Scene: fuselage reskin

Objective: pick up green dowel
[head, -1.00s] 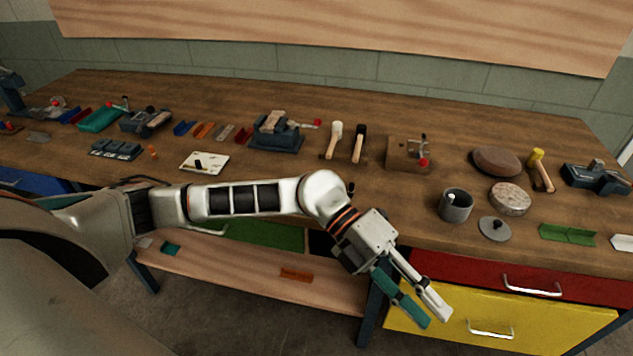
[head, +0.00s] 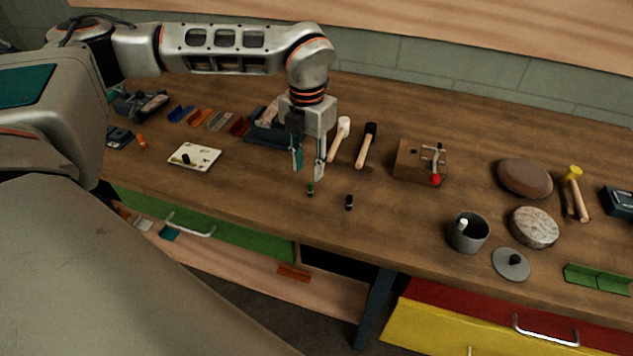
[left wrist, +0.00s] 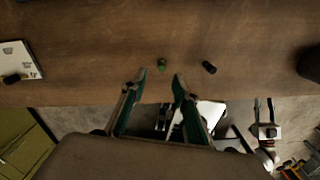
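The small green dowel (head: 310,189) stands on the wooden workbench near its front edge. It also shows in the left wrist view (left wrist: 162,65), ahead of and between the fingertips. My left gripper (head: 309,174) is open and empty, pointing down just above the dowel, apart from it. In the left wrist view its two green-sided fingers (left wrist: 159,74) are spread. A small black dowel (head: 349,202) is on the bench to the right of the green one; it shows in the left wrist view too (left wrist: 209,67). My right gripper is not in the head view.
A white card (head: 195,157) with a black piece lies to the left. Two mallets (head: 366,147) and a wooden block with a red-knobbed clamp (head: 412,163) are behind and right. A grey cup (head: 468,234) stands farther right. The bench around the two dowels is clear.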

